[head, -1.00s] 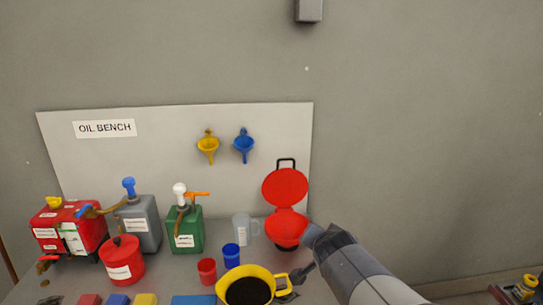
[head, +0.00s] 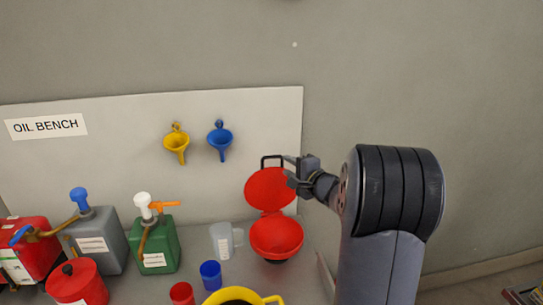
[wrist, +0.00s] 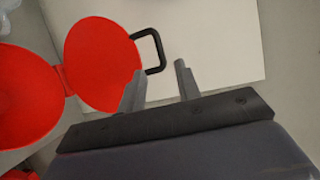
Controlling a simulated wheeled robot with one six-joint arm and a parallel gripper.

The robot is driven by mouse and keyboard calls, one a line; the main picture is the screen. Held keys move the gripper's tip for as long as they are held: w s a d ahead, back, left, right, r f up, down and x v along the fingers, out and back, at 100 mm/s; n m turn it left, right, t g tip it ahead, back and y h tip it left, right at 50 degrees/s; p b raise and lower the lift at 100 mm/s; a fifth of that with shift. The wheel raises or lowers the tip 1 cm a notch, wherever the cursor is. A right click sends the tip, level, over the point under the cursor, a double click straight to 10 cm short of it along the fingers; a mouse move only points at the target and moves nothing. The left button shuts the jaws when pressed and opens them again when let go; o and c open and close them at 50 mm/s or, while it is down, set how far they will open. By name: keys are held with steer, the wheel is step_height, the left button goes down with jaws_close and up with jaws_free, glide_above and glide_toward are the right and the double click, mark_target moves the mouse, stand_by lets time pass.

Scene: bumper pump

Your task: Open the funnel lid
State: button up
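The red funnel (head: 277,238) stands on the bench at the right end, with its bowl uncovered. Its round red lid (head: 267,188) stands up from the hinge at the back, leaning near the board, with a black loop handle (head: 272,160) at its top edge. The wrist view shows the funnel bowl (wrist: 22,98), the raised lid (wrist: 101,62) and the handle (wrist: 152,50). My gripper (head: 293,170) is beside the lid's upper right edge. In the wrist view its two fingers (wrist: 160,78) are apart with nothing between them, close to the handle.
A clear measuring jug (head: 222,240), blue cup (head: 210,274), red cup (head: 181,293) and yellow container (head: 243,297) stand left of the funnel. A green pump can (head: 157,250) is farther left. Two small funnels (head: 176,143) hang on the board.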

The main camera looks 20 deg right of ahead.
mark_target(272, 157)
steer(key=p+x, duration=0.1)
steer(key=x, duration=0.9)
steer(key=shift+c, duration=0.4)
steer(key=shift+s, duration=0.1)
jaws_close()
